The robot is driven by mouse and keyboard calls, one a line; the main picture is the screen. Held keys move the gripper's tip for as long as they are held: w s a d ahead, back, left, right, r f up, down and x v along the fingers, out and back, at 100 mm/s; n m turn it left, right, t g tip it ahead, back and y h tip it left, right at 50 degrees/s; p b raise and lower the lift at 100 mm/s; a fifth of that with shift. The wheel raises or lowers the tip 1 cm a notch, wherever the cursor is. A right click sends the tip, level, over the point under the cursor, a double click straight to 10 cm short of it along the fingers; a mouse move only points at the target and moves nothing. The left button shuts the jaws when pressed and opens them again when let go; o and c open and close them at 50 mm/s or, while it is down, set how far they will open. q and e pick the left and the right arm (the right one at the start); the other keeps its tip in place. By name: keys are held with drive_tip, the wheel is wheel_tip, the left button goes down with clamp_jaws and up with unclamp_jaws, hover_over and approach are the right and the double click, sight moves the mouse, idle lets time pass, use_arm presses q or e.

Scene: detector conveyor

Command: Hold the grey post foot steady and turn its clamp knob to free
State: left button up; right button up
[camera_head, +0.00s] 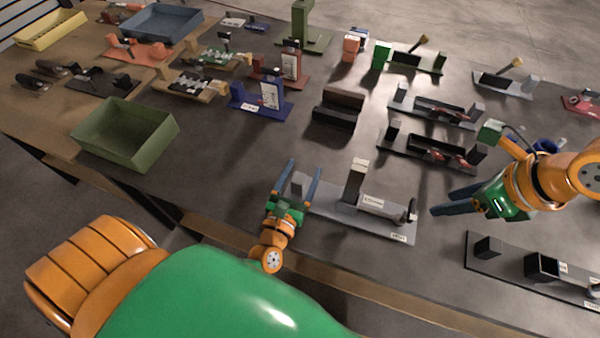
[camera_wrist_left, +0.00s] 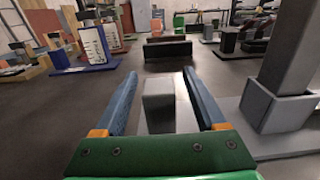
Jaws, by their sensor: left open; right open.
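A grey fixture plate (camera_head: 335,212) lies near the table's front edge. A grey post (camera_head: 355,180) with a pale top stands on it, in a square foot that shows in the left wrist view (camera_wrist_left: 277,108). A dark round knob (camera_head: 411,211), likely the clamp knob, is at the plate's right end. A small grey block (camera_head: 298,184) stands at its left end. My left gripper (camera_head: 304,168) is open, its fingers on either side of this block; in the left wrist view the block (camera_wrist_left: 159,104) sits between them with gaps. My right gripper (camera_head: 436,211) is open and empty, just right of the knob.
A similar plate (camera_head: 480,264) with black blocks lies at the front right. Two more fixtures (camera_head: 432,148) stand behind, and a dark block (camera_head: 338,108) stands further back. A green bin (camera_head: 125,135) is at the left. Bare tabletop lies left of my left gripper.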

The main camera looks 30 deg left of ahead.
use_arm(q)
clamp_jaws()
idle(1.2)
